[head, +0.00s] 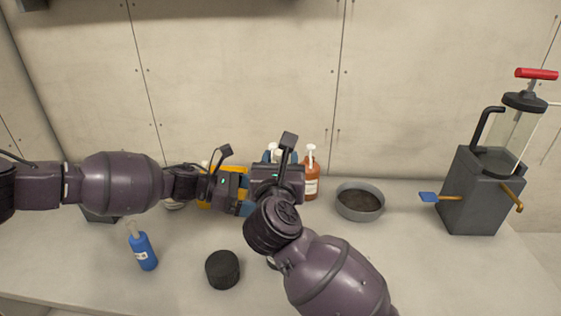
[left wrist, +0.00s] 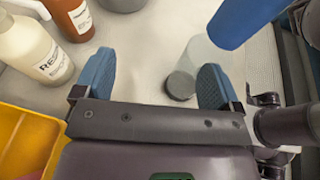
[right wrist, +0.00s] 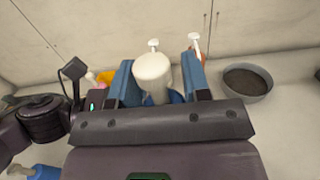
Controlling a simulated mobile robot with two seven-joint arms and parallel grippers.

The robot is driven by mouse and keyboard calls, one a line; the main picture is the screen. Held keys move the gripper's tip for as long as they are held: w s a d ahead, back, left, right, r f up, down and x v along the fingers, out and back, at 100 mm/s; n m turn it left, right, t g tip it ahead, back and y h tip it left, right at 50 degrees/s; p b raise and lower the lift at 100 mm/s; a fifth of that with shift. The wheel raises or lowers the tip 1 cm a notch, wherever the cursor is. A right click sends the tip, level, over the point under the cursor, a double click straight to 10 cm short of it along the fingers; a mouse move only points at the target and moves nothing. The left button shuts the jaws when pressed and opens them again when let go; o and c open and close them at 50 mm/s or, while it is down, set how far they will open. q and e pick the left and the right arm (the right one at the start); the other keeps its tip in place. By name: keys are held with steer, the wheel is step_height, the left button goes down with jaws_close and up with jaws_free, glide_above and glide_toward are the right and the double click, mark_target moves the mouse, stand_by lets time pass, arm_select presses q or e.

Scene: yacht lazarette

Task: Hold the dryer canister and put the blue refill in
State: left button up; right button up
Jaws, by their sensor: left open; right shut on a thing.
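In the head view my arms hide most of both things.
A black round cap (head: 222,270) and a labelled blue bottle (head: 146,252) are at the front. A yellow bin (left wrist: 28,145), a white bottle (left wrist: 32,48) and a brown bottle (left wrist: 72,17) stand behind my grippers. A grey bowl (head: 345,208) and a pump unit (head: 480,195) are right.

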arm_select(q)
steer(key=s+a+f+g, duration=0.1)
steer(key=s+f, duration=0.1)
steer(key=s+f+m+y, duration=0.1)
steer(key=s+f, duration=0.1)
steer(key=s+a+f+g+y, duration=0.1)
steer(key=f, duration=0.2)
steer(key=shift+s+a+m+g, duration=0.3)
steer(key=shift+s+m, duration=0.1)
steer(key=shift+x, duration=4.9)
steer(key=shift+f, duration=0.1)
steer(key=c, duration=0.8)
steer(key=shift+a, duration=0.1)
